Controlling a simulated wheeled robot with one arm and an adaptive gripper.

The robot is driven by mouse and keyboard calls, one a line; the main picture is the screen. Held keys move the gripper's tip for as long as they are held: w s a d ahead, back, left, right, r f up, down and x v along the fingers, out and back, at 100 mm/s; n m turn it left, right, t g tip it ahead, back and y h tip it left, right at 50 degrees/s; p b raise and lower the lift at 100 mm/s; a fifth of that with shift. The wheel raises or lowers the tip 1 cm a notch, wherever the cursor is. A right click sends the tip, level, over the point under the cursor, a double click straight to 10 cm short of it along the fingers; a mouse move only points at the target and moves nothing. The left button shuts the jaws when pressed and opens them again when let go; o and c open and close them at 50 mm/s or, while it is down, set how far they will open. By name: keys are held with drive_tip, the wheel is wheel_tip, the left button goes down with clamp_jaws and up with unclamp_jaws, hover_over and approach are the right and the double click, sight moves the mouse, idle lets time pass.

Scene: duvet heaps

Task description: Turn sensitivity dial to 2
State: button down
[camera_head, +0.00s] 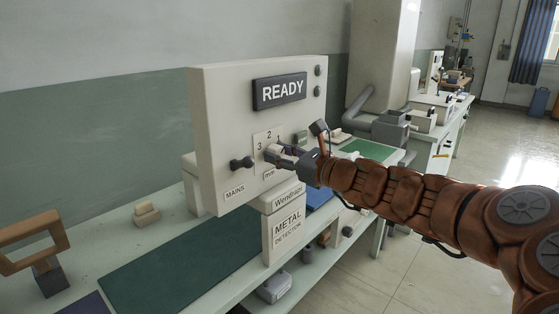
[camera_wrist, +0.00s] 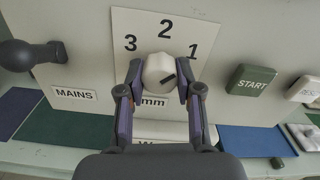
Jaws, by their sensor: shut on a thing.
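The sensitivity dial (camera_wrist: 158,69) is a white round knob with a dark pointer line, on a pale plate (camera_wrist: 130,22) marked 3, 2 and 1. The line slants to the right and slightly up, on the side of the 1, not toward the 2 at the top. My gripper (camera_wrist: 159,76) is shut on the dial, one finger on each side. In the head view my gripper (camera_head: 276,152) reaches the panel from the right and largely hides the dial. The READY display (camera_head: 281,91) is above it on the metal detector panel (camera_head: 222,110).
A dark MAINS knob (camera_wrist: 17,55) sticks out left of the dial. A green belt (camera_head: 180,265) runs along the bench below. Open floor (camera_head: 400,280) lies to the right.

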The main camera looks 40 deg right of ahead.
drive_tip(key=n+b, duration=0.3)
drive_tip(key=n, duration=0.1)
drive_tip(key=shift+f+n+b, duration=0.2)
drive_tip(key=shift+n+b, duration=0.1)
drive_tip(key=shift+b, duration=0.05)
drive_tip(key=shift+r+n+b, duration=0.15)
drive_tip(key=shift+n+b, duration=1.4)
drive_tip(key=shift+n, duration=0.45)
drive_tip(key=c, duration=0.8)
unclamp_jaws()
drive_tip(key=shift+r, duration=0.1)
drive_tip(key=shift+o, duration=0.2)
